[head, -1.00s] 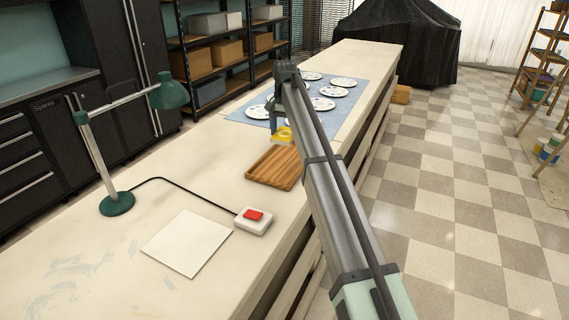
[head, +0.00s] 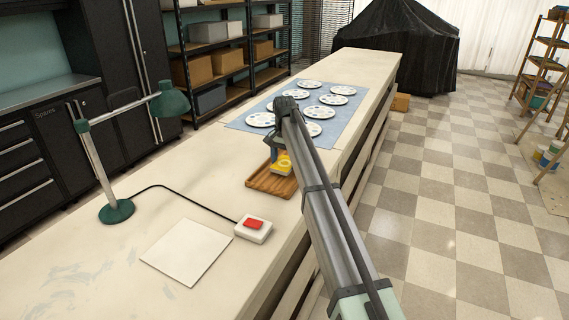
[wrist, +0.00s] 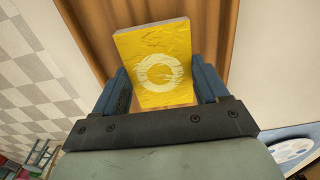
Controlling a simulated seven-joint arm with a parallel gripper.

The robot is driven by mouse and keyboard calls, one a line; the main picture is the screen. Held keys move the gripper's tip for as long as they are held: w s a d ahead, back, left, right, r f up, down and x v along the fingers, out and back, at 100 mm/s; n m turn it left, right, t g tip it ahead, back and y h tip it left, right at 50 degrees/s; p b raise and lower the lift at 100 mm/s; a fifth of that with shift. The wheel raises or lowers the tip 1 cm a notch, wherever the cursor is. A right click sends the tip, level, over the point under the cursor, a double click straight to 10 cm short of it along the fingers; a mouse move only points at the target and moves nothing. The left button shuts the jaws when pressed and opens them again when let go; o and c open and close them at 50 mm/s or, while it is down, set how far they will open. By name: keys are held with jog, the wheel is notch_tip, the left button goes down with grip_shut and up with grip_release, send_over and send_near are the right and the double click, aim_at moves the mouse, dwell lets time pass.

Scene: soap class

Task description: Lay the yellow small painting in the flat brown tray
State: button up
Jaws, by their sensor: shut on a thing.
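The small yellow painting (head: 282,164) has a pale ring on its face. It also shows in the wrist view (wrist: 158,68), between the two blue fingers of my gripper (wrist: 160,90), which is shut on it. My gripper (head: 279,155) is at the far part of the flat brown tray (head: 262,181) in the head view. In the wrist view the brown wooden tray (wrist: 85,30) shows behind the painting. I cannot tell whether the painting touches the tray. My arm hides the tray's right part.
A blue cloth (head: 243,126) with several white spotted plates (head: 312,85) lies beyond the tray. A white box with a red button (head: 253,224), a white sheet (head: 187,252) and a green lamp (head: 116,211) stand nearer on the bench (head: 60,270). The bench's right edge is close to the tray.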

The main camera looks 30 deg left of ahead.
aim_at(285, 163)
jog(key=shift+f, duration=0.65)
jog(key=shift+f, duration=0.15)
jog(key=o, duration=1.1)
notch_tip(285, 163, up, 12)
jog(key=shift+r, duration=0.2)
jog(key=shift+d, duration=0.1)
